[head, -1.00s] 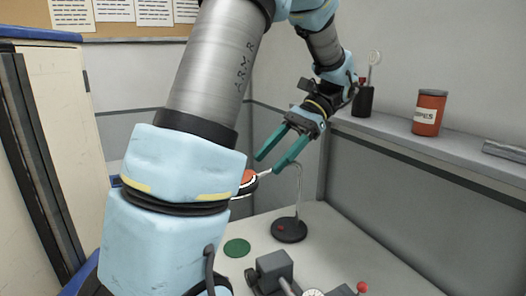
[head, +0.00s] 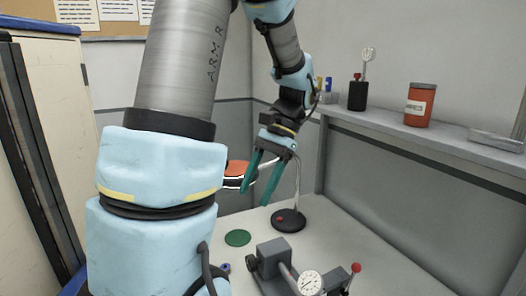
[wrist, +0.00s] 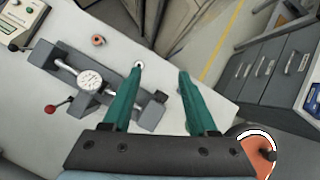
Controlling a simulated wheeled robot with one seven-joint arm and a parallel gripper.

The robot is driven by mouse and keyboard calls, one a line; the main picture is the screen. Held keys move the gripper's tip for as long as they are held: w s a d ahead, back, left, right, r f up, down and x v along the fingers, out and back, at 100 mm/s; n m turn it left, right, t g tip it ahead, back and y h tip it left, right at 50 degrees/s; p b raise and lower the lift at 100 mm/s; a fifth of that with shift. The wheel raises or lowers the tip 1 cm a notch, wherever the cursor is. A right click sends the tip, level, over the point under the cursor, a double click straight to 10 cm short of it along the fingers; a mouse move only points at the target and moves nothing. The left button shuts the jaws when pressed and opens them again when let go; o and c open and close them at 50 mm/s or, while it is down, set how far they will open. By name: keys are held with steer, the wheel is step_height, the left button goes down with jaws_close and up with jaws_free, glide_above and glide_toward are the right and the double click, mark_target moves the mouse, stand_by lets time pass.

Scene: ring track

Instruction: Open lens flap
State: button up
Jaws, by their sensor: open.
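The lens flap (head: 236,168) is an orange disc lying over a white-rimmed round lens, held up by a thin bent rod on a round black base (head: 289,220). My arm hides part of its left side in the head view. In the wrist view the orange flap (wrist: 254,150) shows at the bottom right with a dark knob on it, partly cut off by my gripper. My gripper (head: 256,197) is open and empty, its green fingers pointing down just right of the lens. In the wrist view my gripper (wrist: 161,72) has nothing between its fingertips.
A grey clamp fixture with a dial gauge (head: 310,283) and a red-knobbed lever stands on the bench. A green disc (head: 238,238) lies flat nearby. An orange jar (head: 420,104) and a black holder (head: 358,95) stand on the shelf at right.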

steer(key=s+a+f+n+t+h+b, duration=0.1)
steer(key=a+f+n+t+h+b, duration=0.1)
steer(key=a+f+n+t+h, duration=0.45)
steer(key=m+y+b, duration=0.4)
steer(key=m+y, duration=0.2)
steer(key=m, duration=1.5)
glide_toward(226, 161)
steer(key=shift+g, duration=0.35)
steer(key=x, duration=0.2)
steer(key=p+x, duration=0.1)
steer(key=x, duration=0.2)
steer(key=p+x, duration=0.1)
steer(key=x, duration=0.2)
steer(key=shift+w, duration=0.3)
jaws_close()
